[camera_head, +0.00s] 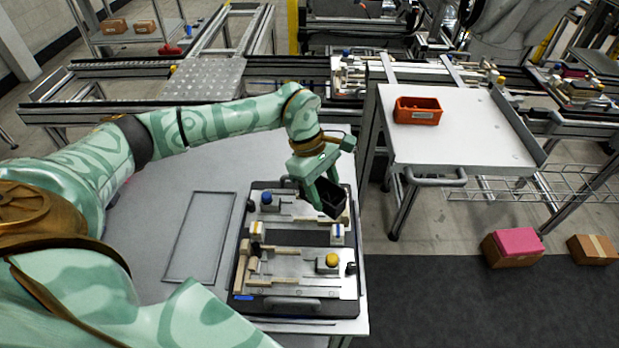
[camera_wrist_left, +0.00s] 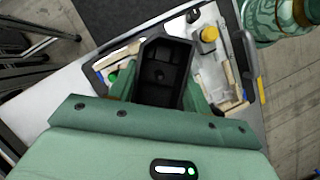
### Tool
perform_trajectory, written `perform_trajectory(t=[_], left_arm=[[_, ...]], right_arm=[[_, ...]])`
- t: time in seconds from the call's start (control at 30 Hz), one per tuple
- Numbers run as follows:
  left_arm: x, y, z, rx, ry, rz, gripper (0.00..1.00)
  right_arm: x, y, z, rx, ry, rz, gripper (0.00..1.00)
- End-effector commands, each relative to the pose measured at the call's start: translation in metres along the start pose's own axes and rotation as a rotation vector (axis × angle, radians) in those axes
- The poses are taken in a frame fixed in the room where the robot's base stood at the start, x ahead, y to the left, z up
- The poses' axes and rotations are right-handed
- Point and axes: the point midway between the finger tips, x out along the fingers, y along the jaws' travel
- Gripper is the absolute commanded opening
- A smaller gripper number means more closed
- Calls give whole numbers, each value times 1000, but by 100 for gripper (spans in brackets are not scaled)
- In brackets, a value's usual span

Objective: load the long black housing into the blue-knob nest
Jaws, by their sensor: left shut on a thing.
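My left gripper (camera_head: 322,186) is shut on the long black housing (camera_head: 329,201), a dark open box. The housing hangs tilted over the right part of the far nest on the pallet fixture (camera_head: 240,272). That nest has a blue knob (camera_head: 267,198) at its left end. The near nest has a yellow knob (camera_head: 332,260). In the left wrist view the housing (camera_wrist_left: 161,72) sits between the green fingers, its open inside facing the camera. The yellow knob (camera_wrist_left: 209,34) shows beyond it. The housing and gripper hide part of the blue-knob nest. My right gripper is not in view.
The pallet stands on a light table (camera_head: 150,215), with a flat framed panel (camera_head: 200,238) left of it. An orange bin (camera_head: 418,111) stands on a white cart (camera_head: 460,140) at the right. Boxes (camera_head: 512,248) lie on the floor at lower right.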

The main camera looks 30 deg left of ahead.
Motion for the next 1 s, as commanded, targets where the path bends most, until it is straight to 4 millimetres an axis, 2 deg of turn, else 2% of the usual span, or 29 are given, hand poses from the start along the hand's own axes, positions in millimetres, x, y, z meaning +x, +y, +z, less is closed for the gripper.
perform_trajectory(t=[0.1, 0.2, 0.3, 0.47, 0.8, 1.0], left_arm=[[6, 9, -29, -302, 2, 123, 23], [8, 14, -48, -478, 2, 197, 23], [9, 17, -59, -575, 2, 238, 23], [17, 18, -66, -614, 2, 253, 23], [48, 18, -78, -610, 3, 250, 23], [48, 18, -78, -609, 2, 251, 23]], right_arm=[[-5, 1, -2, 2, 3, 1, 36], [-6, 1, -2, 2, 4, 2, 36], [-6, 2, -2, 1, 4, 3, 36], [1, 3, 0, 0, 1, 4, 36], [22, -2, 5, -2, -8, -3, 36], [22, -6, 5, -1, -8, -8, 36]])
